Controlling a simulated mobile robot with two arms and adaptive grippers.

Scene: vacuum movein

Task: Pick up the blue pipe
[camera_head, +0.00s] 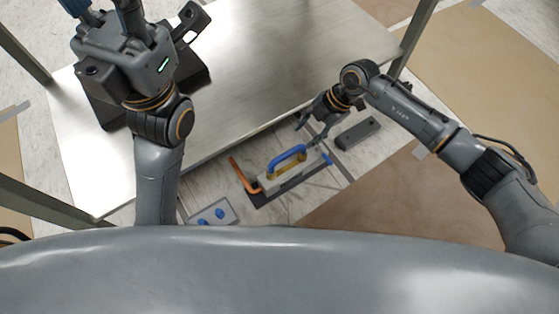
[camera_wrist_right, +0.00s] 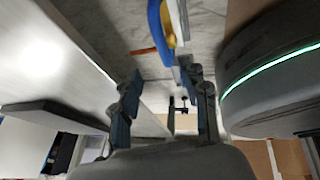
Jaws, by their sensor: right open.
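The blue pipe (camera_head: 287,158) is a bent, arch-shaped tube. It stands at a long grey fixture (camera_head: 300,173) on the floor, with a yellow piece (camera_head: 277,170) beside it. It also shows at the top of the right wrist view (camera_wrist_right: 155,25). My right gripper (camera_head: 309,134) is open just beyond the pipe's right end, apart from it. In the right wrist view its two fingers (camera_wrist_right: 165,82) are spread with nothing held between them. My left gripper (camera_head: 100,8) is at the top left over the metal table, its tips cut off by the frame.
An orange pipe (camera_head: 241,175) lies at the fixture's left end. A grey plate with blue knobs (camera_head: 212,214) is nearer me, and a dark block (camera_head: 358,133) is to the right. The metal table (camera_head: 270,70) lies beyond; its edge and legs are obstacles.

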